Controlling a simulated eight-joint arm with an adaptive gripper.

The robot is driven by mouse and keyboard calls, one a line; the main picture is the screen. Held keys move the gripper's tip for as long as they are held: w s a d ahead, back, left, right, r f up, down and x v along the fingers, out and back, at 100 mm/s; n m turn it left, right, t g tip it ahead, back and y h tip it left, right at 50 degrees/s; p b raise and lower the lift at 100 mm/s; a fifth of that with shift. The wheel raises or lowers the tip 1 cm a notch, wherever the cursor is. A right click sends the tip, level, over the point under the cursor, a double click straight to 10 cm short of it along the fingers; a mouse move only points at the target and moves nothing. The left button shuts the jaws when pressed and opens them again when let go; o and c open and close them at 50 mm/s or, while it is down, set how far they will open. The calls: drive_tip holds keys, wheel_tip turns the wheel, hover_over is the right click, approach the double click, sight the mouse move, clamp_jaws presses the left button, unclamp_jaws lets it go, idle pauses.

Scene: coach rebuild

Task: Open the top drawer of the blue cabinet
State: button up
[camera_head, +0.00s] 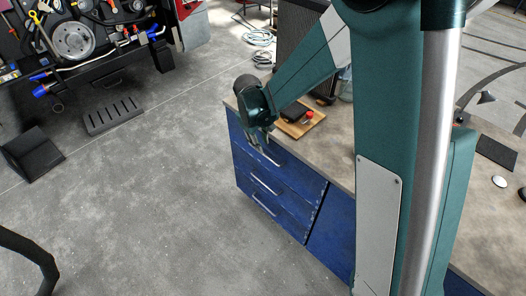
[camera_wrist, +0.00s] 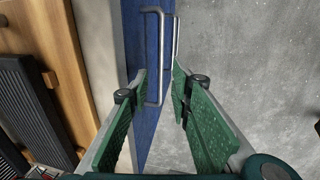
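The blue cabinet (camera_head: 287,190) stands under the worktop in the head view, with three drawers stacked on its left part. The top drawer (camera_head: 285,163) looks shut, and its bar handle (camera_head: 269,158) shows just below my gripper (camera_head: 258,146). In the wrist view, my gripper (camera_wrist: 160,75) is open, with its two green fingers apart. The silver top handle (camera_wrist: 161,60) lies between the fingertips in the picture, against the blue front (camera_wrist: 135,30). I cannot tell whether either finger touches it. A second, lower handle (camera_wrist: 175,42) shows near the right fingertip.
The worktop (camera_head: 335,150) holds a wooden board (camera_head: 300,125) with a dark item and a small red one near my gripper. The concrete floor (camera_head: 160,200) in front of the drawers is clear. A dark slotted block (camera_head: 113,114) lies farther left.

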drive_tip(key=shift+w+d+f+b, duration=0.15)
drive_tip(key=shift+f, duration=0.9)
drive_tip(key=shift+w+d+f+b, duration=0.1)
drive_tip(key=shift+d+f+b, duration=0.05)
drive_tip(key=shift+f, duration=0.95)
drive_tip(key=shift+w+d+f+b, duration=0.15)
drive_tip(key=shift+f, duration=0.9)
drive_tip(key=shift+c, duration=0.5)
clamp_jaws()
